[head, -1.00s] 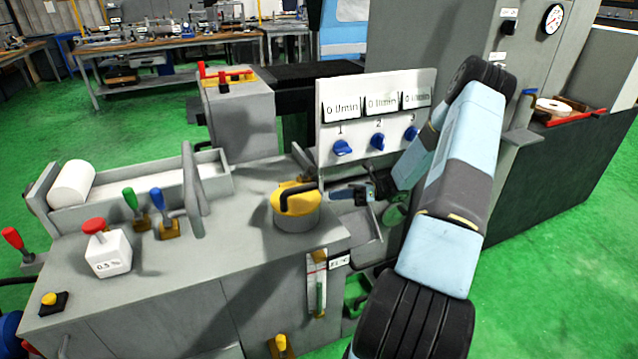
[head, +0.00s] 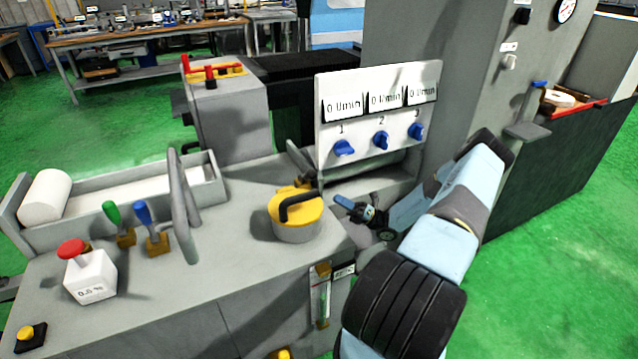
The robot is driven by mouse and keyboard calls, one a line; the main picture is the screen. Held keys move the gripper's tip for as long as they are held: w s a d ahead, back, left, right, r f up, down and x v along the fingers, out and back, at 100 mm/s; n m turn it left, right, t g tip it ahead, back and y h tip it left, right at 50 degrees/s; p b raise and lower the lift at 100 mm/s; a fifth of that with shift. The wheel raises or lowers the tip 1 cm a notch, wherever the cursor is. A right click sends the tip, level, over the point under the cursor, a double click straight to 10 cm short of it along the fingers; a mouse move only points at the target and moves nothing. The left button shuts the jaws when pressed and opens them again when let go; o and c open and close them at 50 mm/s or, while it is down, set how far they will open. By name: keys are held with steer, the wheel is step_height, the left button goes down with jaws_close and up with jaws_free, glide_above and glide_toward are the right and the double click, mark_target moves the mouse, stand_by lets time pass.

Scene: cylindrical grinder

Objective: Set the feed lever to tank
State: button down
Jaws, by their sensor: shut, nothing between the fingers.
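No label in view names the feed lever, so I cannot tell which handle it is. A round yellow cap with a black bar handle (head: 298,208) sits on the grey cabinet top. A green-handled lever (head: 113,215) and a blue-handled lever (head: 145,217) stand upright on yellow bases at the left. A yellow part (head: 280,354) shows at the bottom edge, mostly cut off. My gripper (head: 338,201) is shut and empty, just right of the yellow cap, pointing left toward it. A small gap seems to separate them.
A white panel (head: 360,80) with three blue knobs and "0 l/min" displays stands behind my gripper. A white box with a red button (head: 90,275) is at the left. A bent grey pipe (head: 180,205) rises from the cabinet. Green floor is open at the right.

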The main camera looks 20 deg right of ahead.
steer(key=d, duration=0.1)
glide_toward(307, 176)
steer(key=x, duration=0.3)
steer(key=shift+a+f, duration=0.2)
steer(key=shift+w+a+r, duration=0.2)
steer(key=shift+a+r, duration=0.05)
steer(key=shift+a, duration=0.1)
